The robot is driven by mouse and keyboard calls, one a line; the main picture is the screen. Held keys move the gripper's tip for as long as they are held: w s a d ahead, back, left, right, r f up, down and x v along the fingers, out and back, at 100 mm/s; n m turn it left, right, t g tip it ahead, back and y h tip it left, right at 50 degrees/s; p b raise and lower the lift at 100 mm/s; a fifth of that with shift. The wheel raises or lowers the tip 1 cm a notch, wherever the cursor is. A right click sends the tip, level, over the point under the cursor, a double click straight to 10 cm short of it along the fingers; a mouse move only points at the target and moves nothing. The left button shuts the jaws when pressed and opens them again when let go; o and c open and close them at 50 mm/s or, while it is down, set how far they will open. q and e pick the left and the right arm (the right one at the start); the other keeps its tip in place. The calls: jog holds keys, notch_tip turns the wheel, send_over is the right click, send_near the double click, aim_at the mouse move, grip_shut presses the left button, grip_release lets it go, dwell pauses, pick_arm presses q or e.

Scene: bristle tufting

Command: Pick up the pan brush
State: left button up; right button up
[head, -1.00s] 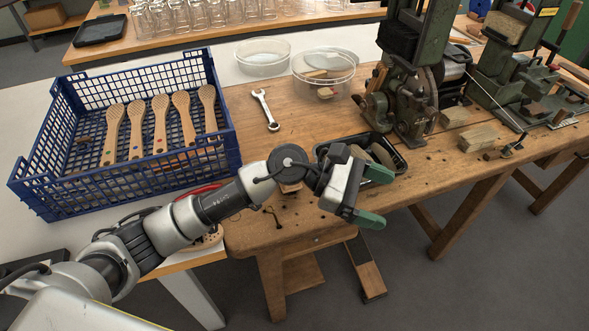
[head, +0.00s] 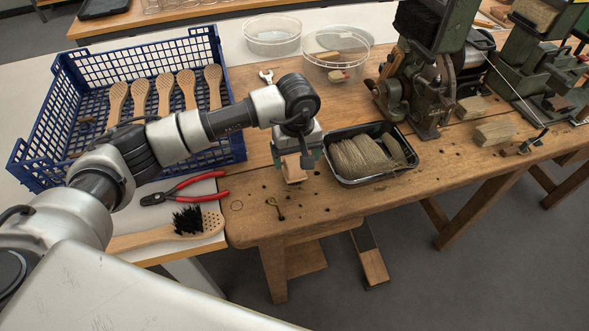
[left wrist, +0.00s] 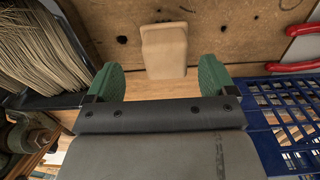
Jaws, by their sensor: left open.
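My left gripper (head: 297,158) points down over the wooden bench, just left of the black tray. Its green fingers are apart with nothing gripped between them in the left wrist view (left wrist: 160,82). A small pale wooden block-like piece (head: 293,172), possibly the pan brush, is just below the fingers. In the left wrist view this piece (left wrist: 164,48) lies ahead of and between the fingertips; no bristles show on it. A long-handled wooden brush with black bristles (head: 190,222) lies at the left table's front edge, its handle partly behind my arm.
Red-handled pliers (head: 190,187) lie left of the gripper. A blue crate (head: 235,147) holds several wooden brush bodies. The black tray (head: 347,181) holds bristle bundles. Clear tubs (head: 272,47) and a green machine (head: 418,110) stand behind. The bench front is mostly clear.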

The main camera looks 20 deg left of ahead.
aim_at(294, 162)
pick_arm(q)
jog(key=f, duration=0.2)
jog(key=s+f+p, duration=0.1)
jog(key=shift+a+f, duration=0.15)
jog(key=shift+f, duration=0.8)
jog(key=c, duration=1)
jog(key=shift+r, duration=0.1)
jog(key=shift+c, duration=0.2)
jog(key=shift+w+r, duration=0.1)
jog(key=shift+r, duration=0.45)
notch_tip(294, 162, up, 3)
jog(key=shift+f+b, duration=0.1)
jog(key=shift+b, duration=0.4)
jog(key=d+r+b, duration=0.1)
jog(key=d+r, duration=0.2)
jog(key=d, duration=0.3)
jog(key=w+d+r+b, duration=0.1)
jog(key=d+r, duration=0.3)
jog(key=d, duration=0.1)
jog(key=shift+w+d, duration=0.15)
jog(key=shift+d, duration=0.2)
